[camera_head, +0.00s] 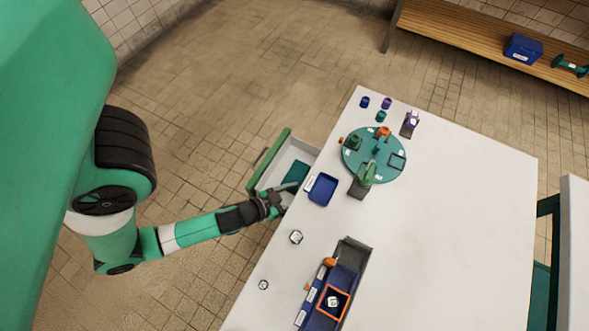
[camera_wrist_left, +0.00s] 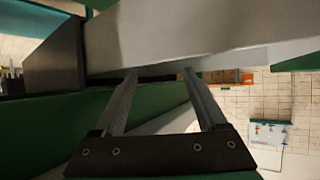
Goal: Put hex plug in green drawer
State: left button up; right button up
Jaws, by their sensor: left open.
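The green drawer (camera_head: 268,157) is pulled out from the left side of the white table, with a green front and pale inside walls. A flat teal piece (camera_head: 296,174) shows inside it. My left gripper (camera_head: 281,197) is at the drawer's near side, close to the table edge. In the left wrist view the left gripper (camera_wrist_left: 160,74) has its two fingers apart, with nothing seen between them and a grey surface just beyond. I cannot tell which small piece is the hex plug; small dark-and-white pieces (camera_head: 296,237) and (camera_head: 264,285) lie on the table. My right gripper is out of view.
A blue tray (camera_head: 322,189) stands by the drawer. A round teal turntable (camera_head: 385,167) holds several parts. A blue bin row (camera_head: 318,293) with an orange-framed piece is at the front. The table's right side is clear.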

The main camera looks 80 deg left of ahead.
pick_arm(q)
jog(key=shift+f+b+v, duration=0.2)
jog(key=shift+b+v, duration=0.45)
jog(key=shift+v, duration=0.5)
jog(key=shift+s+d+r, duration=0.15)
jog(key=shift+s+r, duration=0.2)
